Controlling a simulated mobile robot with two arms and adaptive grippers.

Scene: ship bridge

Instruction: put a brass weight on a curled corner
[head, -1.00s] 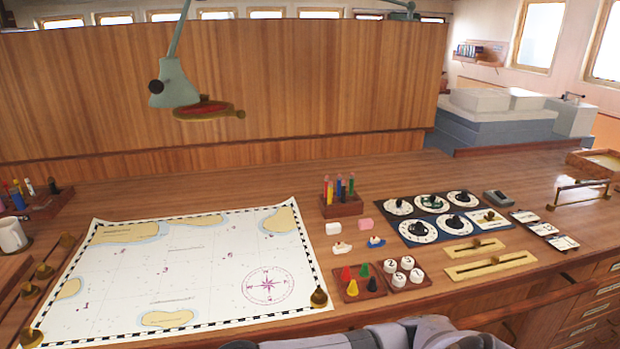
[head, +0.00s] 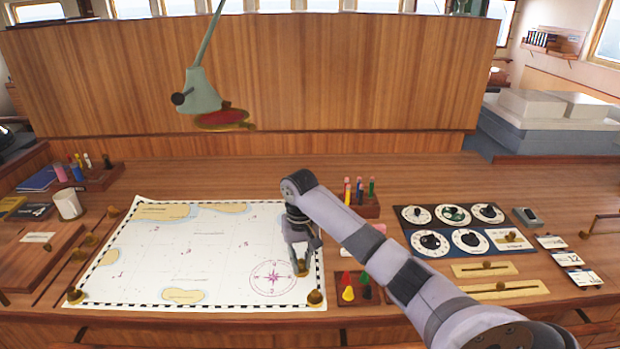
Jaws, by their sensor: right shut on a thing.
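The sea chart (head: 215,255) lies on the wooden desk. Brass weights sit on its near left corner (head: 75,296) and near right corner (head: 315,298). The far left corner (head: 141,201) bears no weight and looks slightly curled; the far right corner is partly behind my arm. My right gripper (head: 301,266) points down over the chart's right side, beside the compass rose. It is shut on a small brass-coloured piece, apparently a brass weight (head: 301,269), mostly hidden by the fingers. I cannot tell its height above the chart. My left gripper is not in view.
Several brass pieces (head: 90,240) stand left of the chart, near a white mug (head: 68,204). A lamp (head: 202,95) hangs over the back. A pencil block (head: 369,206), cone tray (head: 346,303) and dial panel (head: 455,230) are to the right; my arm hides some small items.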

